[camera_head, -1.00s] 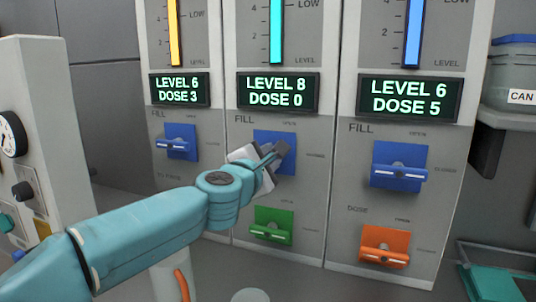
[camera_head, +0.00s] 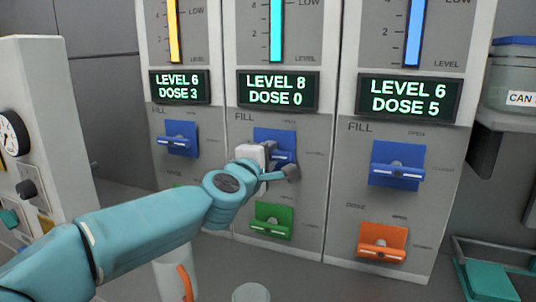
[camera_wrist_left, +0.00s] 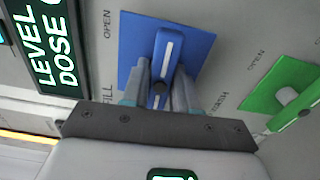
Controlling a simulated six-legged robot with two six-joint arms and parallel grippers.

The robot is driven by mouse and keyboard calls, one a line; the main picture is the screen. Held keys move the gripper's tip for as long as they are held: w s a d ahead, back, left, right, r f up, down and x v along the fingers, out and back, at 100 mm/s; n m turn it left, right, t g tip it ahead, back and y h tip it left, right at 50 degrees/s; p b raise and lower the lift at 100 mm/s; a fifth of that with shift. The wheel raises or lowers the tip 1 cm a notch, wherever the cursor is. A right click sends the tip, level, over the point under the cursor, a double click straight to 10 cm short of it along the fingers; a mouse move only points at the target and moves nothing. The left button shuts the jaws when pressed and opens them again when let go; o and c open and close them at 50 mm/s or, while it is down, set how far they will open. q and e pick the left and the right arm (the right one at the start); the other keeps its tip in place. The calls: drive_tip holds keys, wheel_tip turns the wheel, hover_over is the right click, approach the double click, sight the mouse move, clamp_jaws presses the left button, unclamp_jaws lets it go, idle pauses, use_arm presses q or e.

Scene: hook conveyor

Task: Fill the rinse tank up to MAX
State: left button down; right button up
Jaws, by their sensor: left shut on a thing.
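The middle panel shows a display (camera_head: 278,91) reading LEVEL 8, DOSE 0, below a teal level bar (camera_head: 276,32). The bar's top and any MAX mark are out of view. My left gripper (camera_head: 283,166) is at that panel's blue FILL valve (camera_head: 272,135) and partly covers it. In the left wrist view the blue lever (camera_wrist_left: 168,56) stands between the two fingers (camera_wrist_left: 162,88), which are shut on it. The lever lies roughly level across its plate. A green lever (camera_head: 271,220) sits below it and also shows in the wrist view (camera_wrist_left: 288,95). My right gripper is not in view.
The left panel display (camera_head: 180,88) reads LEVEL 6, DOSE 3. The right one (camera_head: 408,97) reads LEVEL 6, DOSE 5. Blue levers (camera_head: 179,138) (camera_head: 397,168) and an orange lever (camera_head: 383,242) stick out beside my arm. A gauge cabinet (camera_head: 40,120) stands left.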

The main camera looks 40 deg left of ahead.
use_arm(q)
drive_tip(key=c, duration=1)
unclamp_jaws()
drive_tip(key=shift+o, duration=0.2)
drive_tip(key=p+v, duration=0.2)
drive_tip(key=v, duration=1.4)
drive_tip(key=shift+p, duration=0.4)
drive_tip(key=shift+s+d, duration=0.15)
